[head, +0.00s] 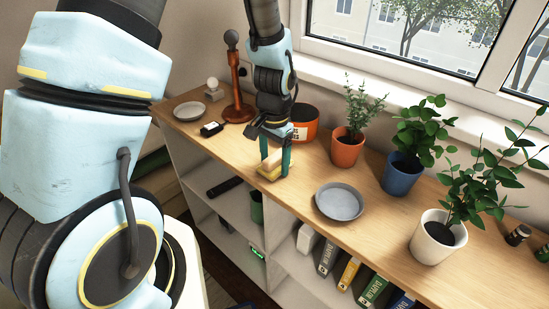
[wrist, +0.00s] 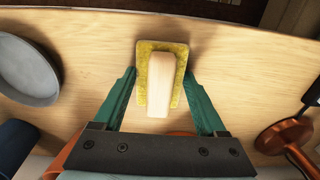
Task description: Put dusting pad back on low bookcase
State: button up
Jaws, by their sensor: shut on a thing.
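The dusting pad (head: 269,173) is a yellow pad with a pale wooden handle. In the head view it is at the front edge of the wooden top of the low bookcase (head: 302,168). My gripper (head: 275,168) points down with its green fingers on either side of the pad, shut on it. In the wrist view the pad (wrist: 143,80) lies between the fingertips (wrist: 160,78), its handle toward the palm. I cannot tell whether the pad touches the bookcase top or is just above it.
A grey dish (head: 340,201) is right of my gripper, with potted plants (head: 346,148) beyond. An orange tub (head: 304,122) stands behind my gripper. A wooden stand (head: 237,100), a black item (head: 211,129) and a small dish (head: 188,111) are left. Books (head: 349,273) fill a lower shelf.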

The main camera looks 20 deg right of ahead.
aim_at(275, 156)
jog(key=shift+f, duration=0.15)
jog(key=o, duration=1.2)
jog(key=shift+o, duration=0.2)
notch_tip(275, 156, up, 12)
jog(key=b, duration=0.3)
jog(key=w+a+n+t, duration=0.1)
jog(key=a+n, duration=1)
jog(key=a, duration=1.4)
jog(key=shift+w+t, duration=0.15)
jog(key=shift+t, duration=0.15)
jog(key=shift+a+f, duration=0.1)
